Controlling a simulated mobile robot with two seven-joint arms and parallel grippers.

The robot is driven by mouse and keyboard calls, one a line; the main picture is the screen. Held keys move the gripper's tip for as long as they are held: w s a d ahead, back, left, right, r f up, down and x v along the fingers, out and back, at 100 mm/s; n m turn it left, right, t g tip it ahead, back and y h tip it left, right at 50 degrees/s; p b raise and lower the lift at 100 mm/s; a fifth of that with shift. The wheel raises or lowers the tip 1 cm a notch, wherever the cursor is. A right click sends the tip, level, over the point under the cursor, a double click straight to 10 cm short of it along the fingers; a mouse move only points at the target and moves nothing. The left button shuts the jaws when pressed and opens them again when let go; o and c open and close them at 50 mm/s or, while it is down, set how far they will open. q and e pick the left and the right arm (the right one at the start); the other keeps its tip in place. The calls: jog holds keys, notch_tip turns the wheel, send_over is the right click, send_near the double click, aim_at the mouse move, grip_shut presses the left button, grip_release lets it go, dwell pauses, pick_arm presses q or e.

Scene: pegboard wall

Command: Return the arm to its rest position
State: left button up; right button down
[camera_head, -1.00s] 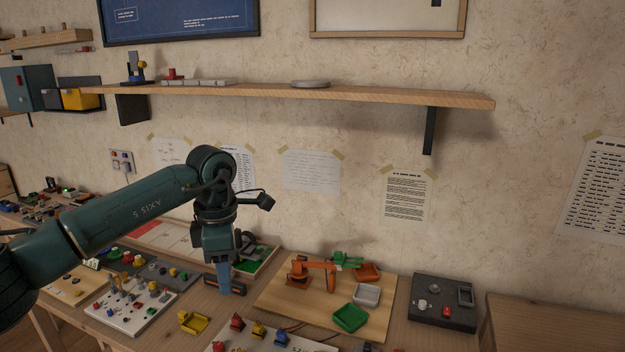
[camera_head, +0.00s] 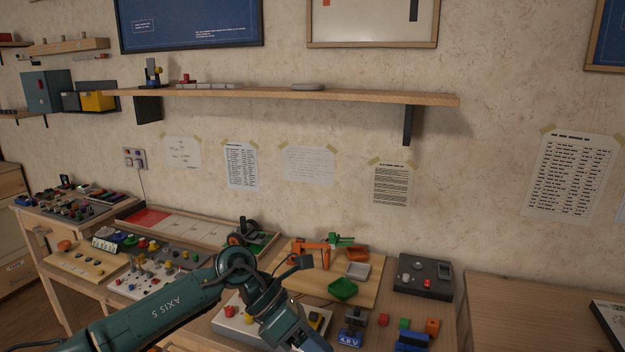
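My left arm comes in from the lower left, a dark teal arm. Its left gripper (camera_head: 312,338) is low at the bottom of the view, over the front of the workbench. The fingertips are small and partly cut off by the picture's lower edge, so whether they are open or shut does not show. The hand hides part of a white board (camera_head: 232,326) with coloured pieces. My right arm and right gripper are not in view.
A wooden board (camera_head: 376,283) holds an orange toy arm (camera_head: 312,247) and small trays. A dark box (camera_head: 424,276) stands right of it. Several small blocks and a blue 4.8 V block (camera_head: 350,336) lie at the front. A wall shelf (camera_head: 290,95) runs above. The right-hand tabletop (camera_head: 520,310) is mostly clear.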

pick_arm(q)
jog(key=s+d+r+n+t+h, duration=0.2)
jog(key=s+d+r+n+h, duration=0.25)
jog(key=d+n+h, duration=0.45)
jog(key=w+a+f+n+t+y, duration=0.1)
jog(key=a+f+n+t+y, duration=0.15)
jog(key=a+n+t, duration=0.65)
jog(key=w+a+f+n+t+y, duration=0.1)
jog(key=a+f+n+t, duration=0.15)
jog(key=n+t, duration=0.8)
jog(key=s+a+f+n+g+y, duration=0.4)
jog(key=s+a+f+n+y, duration=0.1)
jog(key=f+n, duration=0.4)
jog(key=s+a+f+n+g+y+p, duration=0.1)
jog(key=s+a+f+n+g+y, duration=0.2)
jog(key=s+a+f+n+y, duration=0.3)
notch_tip(320, 180, down, 5)
jog(key=s+a+n, duration=0.2)
jog(key=s+n, duration=0.1)
jog(key=shift+a+n+g, duration=0.15)
jog(key=shift+n+g, duration=0.2)
jog(key=shift+r, duration=0.1)
jog(key=shift+c, duration=0.2)
